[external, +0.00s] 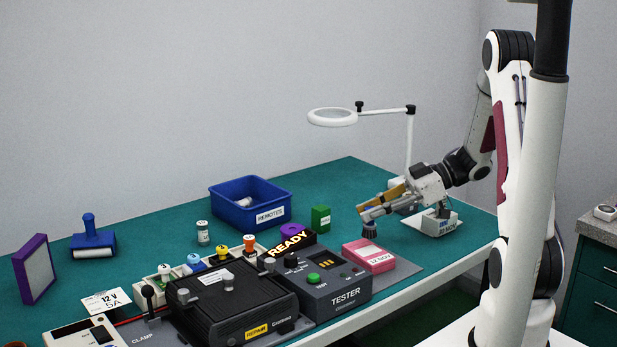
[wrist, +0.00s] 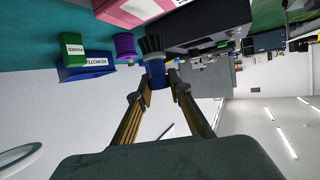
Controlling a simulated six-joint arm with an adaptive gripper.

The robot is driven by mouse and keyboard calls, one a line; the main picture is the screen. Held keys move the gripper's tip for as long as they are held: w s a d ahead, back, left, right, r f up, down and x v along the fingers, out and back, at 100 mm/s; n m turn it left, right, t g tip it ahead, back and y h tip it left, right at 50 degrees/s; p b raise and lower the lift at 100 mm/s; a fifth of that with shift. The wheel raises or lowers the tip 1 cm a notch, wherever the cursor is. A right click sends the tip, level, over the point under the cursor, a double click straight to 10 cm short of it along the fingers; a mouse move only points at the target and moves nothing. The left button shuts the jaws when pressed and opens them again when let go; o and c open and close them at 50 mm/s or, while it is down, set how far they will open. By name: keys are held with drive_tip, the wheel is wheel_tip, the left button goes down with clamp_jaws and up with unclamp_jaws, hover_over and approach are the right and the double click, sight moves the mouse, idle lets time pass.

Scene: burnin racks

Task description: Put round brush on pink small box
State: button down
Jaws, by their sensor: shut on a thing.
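The round brush (external: 369,231) has dark bristles and hangs bristles down from my gripper (external: 367,212). In the wrist view my gripper (wrist: 155,86) is shut on the brush's blue handle (wrist: 157,74), with the dark bristle head (wrist: 151,44) beyond the fingertips. The pink small box (external: 369,257), with a white label, lies flat at the right of the tester; in the wrist view it shows at the top edge (wrist: 130,10). The bristles appear just above the box's back edge in the external view. I cannot tell whether they touch it.
The tester (external: 336,290) stands left of the pink box. Behind are a green box (external: 320,217), a purple roll (external: 293,230) and a blue bin (external: 250,217) marked REMOTES. A ring lamp (external: 333,117) stands behind my gripper.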

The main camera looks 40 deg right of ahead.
sight(374, 223)
idle(0.3)
drive_tip(key=shift+f, duration=1.85)
drive_tip(key=shift+f, duration=0.15)
drive_tip(key=c, duration=1.8)
unclamp_jaws()
drive_tip(key=shift+c, duration=0.2)
drive_tip(key=shift+d+r, duration=0.15)
drive_tip(key=shift+r, duration=0.1)
drive_tip(key=v, duration=1.1)
drive_tip(key=shift+s+d, duration=0.2)
drive_tip(key=shift+d, duration=0.05)
drive_tip(key=shift+w+r, duration=0.1)
